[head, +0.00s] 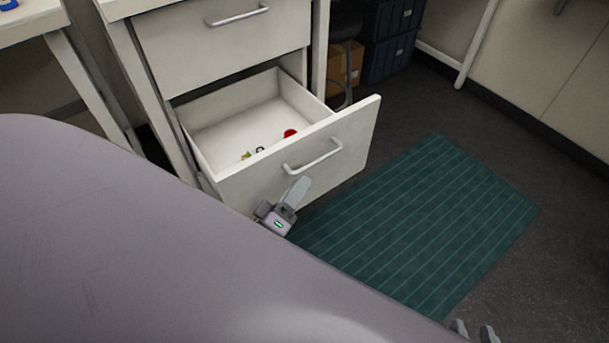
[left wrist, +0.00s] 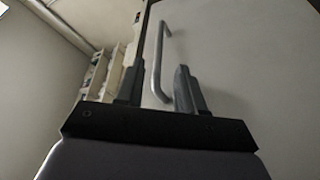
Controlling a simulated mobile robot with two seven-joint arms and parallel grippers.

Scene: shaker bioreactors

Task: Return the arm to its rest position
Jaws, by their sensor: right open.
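A white drawer (head: 245,180) stands pulled out, with a grey bar handle (head: 312,155) on its front. My left gripper (head: 293,192) is just below the handle in the head view, close to the drawer front. In the left wrist view its two fingers (left wrist: 158,85) are spread apart, and the handle (left wrist: 157,62) shows between and beyond them, not clamped. My right gripper (head: 474,331) shows only its fingertips at the bottom edge; they are apart with nothing seen between them. The rest of the right arm is out of frame.
Inside the drawer lie a red round item (head: 290,133) and some small items. A closed drawer (head: 225,45) is above it. A green striped mat (head: 420,225) lies on the dark floor. Dark crates (head: 388,55) and a cardboard box (head: 345,65) stand behind.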

